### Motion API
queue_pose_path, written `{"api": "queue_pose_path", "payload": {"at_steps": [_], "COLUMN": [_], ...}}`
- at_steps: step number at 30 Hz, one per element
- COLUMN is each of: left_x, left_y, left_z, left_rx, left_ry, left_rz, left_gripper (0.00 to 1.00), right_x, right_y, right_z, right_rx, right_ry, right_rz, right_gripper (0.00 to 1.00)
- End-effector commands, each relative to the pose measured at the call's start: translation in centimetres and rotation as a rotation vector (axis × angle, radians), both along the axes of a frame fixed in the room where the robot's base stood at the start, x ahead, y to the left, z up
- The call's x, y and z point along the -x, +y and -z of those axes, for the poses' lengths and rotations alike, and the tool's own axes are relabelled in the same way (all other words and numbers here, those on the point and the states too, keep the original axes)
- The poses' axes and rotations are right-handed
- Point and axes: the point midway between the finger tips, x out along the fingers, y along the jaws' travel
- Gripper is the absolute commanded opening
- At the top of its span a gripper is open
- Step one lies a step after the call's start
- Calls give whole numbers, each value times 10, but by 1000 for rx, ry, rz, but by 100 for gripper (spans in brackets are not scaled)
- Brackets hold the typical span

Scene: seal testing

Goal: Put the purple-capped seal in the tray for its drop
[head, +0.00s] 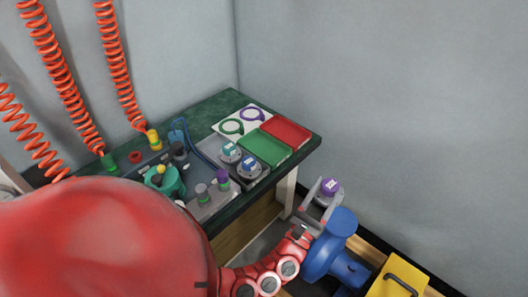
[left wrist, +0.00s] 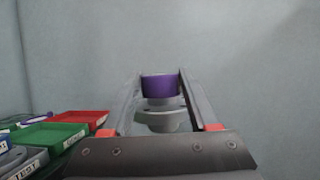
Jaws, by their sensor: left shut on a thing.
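The purple-capped seal (head: 330,187) is a pale grey piece with a purple cap. My left gripper (head: 318,200) is shut on it and holds it past the right end of the bench, clear of the top. In the left wrist view the purple cap (left wrist: 160,86) stands up between the two fingers, with a grey flange below. A green tray (head: 265,148) and a red tray (head: 287,132) sit side by side at the bench's right end, left of the gripper. In the left wrist view the green tray (left wrist: 52,136) and red tray (left wrist: 80,119) lie at left.
Two labelled test units (head: 240,160) stand beside the green tray. A white card (head: 232,115) carries a green and a purple ring. Blue equipment (head: 335,245) and a yellow case (head: 400,278) are at lower right.

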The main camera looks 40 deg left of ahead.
Motion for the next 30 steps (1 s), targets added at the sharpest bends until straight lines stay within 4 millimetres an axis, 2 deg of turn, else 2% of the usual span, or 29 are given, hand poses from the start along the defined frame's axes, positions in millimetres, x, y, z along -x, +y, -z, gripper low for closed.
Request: {"api": "queue_pose_path", "payload": {"at_steps": [8, 14, 19, 24, 27, 30], "left_x": [-29, -61, -91, -116, -120, -119], "left_y": [26, 63, 109, 174, 205, 226], "left_z": [-8, -17, -28, -37, -37, -36], "left_rx": [2, 4, 5, 4, 1, 2], "left_ry": [-5, -6, -5, -2, -1, 0], "left_rz": [-95, -221, -377, -596, -703, -778], "left_gripper": [0, 0, 0, 0, 0, 0], "right_x": [0, 0, 0, 0, 0, 0], "right_y": [0, 0, 0, 0, 0, 0], "right_z": [-1, -1, -1, -1, -1, -1], "right_rx": [0, 0, 0, 0, 0, 0], "right_ry": [0, 0, 0, 0, 0, 0], "right_rz": [0, 0, 0, 0, 0, 0], "right_gripper": [91, 91, 91, 91, 91, 91]}}
